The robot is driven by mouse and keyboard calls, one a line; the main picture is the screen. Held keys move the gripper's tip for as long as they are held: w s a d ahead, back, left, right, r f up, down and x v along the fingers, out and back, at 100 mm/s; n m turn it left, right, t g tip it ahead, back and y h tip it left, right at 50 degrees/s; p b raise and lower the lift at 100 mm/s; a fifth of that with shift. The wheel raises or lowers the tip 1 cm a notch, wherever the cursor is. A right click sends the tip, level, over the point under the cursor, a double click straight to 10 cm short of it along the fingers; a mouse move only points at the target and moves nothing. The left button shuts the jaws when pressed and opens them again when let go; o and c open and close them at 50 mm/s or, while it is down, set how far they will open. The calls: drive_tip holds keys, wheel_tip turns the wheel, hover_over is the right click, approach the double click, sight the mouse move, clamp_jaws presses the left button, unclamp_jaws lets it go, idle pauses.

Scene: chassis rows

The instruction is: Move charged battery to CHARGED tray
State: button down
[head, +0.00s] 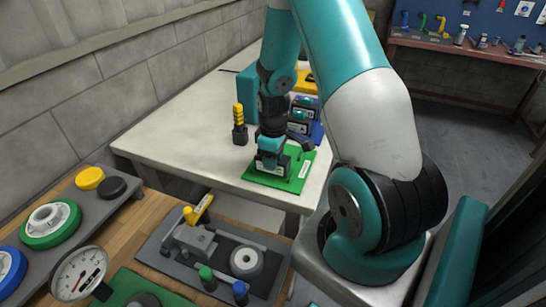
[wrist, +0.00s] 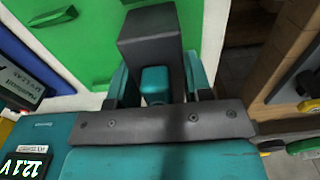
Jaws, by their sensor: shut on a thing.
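My gripper (head: 270,158) is low over the green tray (head: 300,183) near the table's front corner. In the wrist view its teal fingers (wrist: 155,72) are shut on a dark block-shaped battery (wrist: 150,40). The fingers and arm hide most of the battery in the head view. I cannot tell whether its underside touches the tray. The green tray (wrist: 65,55) fills the upper left of the wrist view; its label is not readable. Other dark batteries (head: 299,118) stand behind on a blue tray (head: 318,131).
A teal box (head: 246,95) stands at the back; a teal surface with a 12.1 V readout (wrist: 25,165) shows in the wrist view. A black and yellow post (head: 239,125) stands left of my gripper. The white table (head: 180,140) is clear at left. A wooden bench with parts is in front.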

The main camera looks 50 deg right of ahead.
drive_tip(key=shift+f+b, duration=0.4)
drive_tip(key=shift+f, duration=0.25)
drive_tip(key=shift+c, duration=2.4)
unclamp_jaws()
drive_tip(key=shift+r, duration=0.1)
wheel_tip(320, 180, up, 17)
drive_tip(key=shift+r, duration=0.2)
drive_tip(key=s+a+r+n+t+y, duration=0.1)
drive_tip(key=a+r, duration=0.2)
drive_tip(key=a, duration=0.7)
drive_tip(key=s+a+r+n+y, duration=0.1)
drive_tip(key=s+a+r, duration=0.1)
drive_tip(key=a, duration=0.7)
drive_tip(key=s+a+r+n+g+y, duration=0.1)
drive_tip(key=s+a+r+y, duration=0.1)
drive_tip(key=s+a, duration=0.9)
drive_tip(key=shift+s+a+r, duration=0.3)
drive_tip(key=shift+a+r, duration=0.2)
drive_tip(key=shift+a, duration=0.15)
